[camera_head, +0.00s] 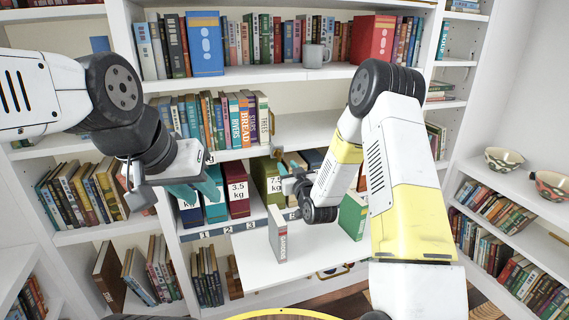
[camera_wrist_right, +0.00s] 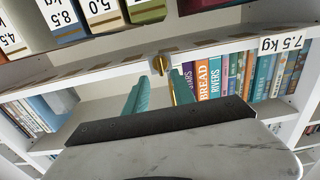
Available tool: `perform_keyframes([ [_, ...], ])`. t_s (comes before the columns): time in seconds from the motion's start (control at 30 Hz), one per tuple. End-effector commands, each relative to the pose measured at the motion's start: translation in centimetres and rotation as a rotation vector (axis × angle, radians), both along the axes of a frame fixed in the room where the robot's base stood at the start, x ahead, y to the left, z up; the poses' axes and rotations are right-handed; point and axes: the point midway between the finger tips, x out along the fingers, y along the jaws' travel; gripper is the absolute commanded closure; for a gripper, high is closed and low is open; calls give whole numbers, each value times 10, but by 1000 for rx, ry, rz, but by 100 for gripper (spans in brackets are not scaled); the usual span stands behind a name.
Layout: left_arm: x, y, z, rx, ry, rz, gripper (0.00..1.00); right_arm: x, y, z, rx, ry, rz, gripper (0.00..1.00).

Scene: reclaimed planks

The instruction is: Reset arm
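My left gripper (camera_head: 208,190) reaches in from the left in the head view. Its teal fingers are in front of the labelled boxes on the middle shelf, and the gap between them is not clear. A brass knob (camera_wrist_right: 160,63) shows just beyond the fingertips.
A white surface (camera_head: 325,262) juts out below the boxes. A grey-spined book (camera_head: 278,235) and a green box (camera_head: 353,214) stand on it. A grey mug (camera_head: 315,56) is on the upper shelf. Bowls (camera_head: 504,160) stand at right. Packed bookshelves surround my arms.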

Motion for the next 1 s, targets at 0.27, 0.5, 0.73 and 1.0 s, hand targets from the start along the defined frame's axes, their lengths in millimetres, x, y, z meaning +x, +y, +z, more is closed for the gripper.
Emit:
perform_keyframes([
  [0.27, 0, 0, 0, 0, 0, 0, 67, 0, 0, 1, -1, 1, 0, 69],
  [0.5, 0, 0, 0, 0, 0, 0, 67, -2, -13, 41, -47, 86, -6, 69],
  [0.73, 0, 0, 0, 0, 0, 0, 67, -42, -44, 104, -109, 294, -42, 69],
  [1.0, 0, 0, 0, 0, 0, 0, 67, -141, -84, 156, -122, 554, -99, 69],
])
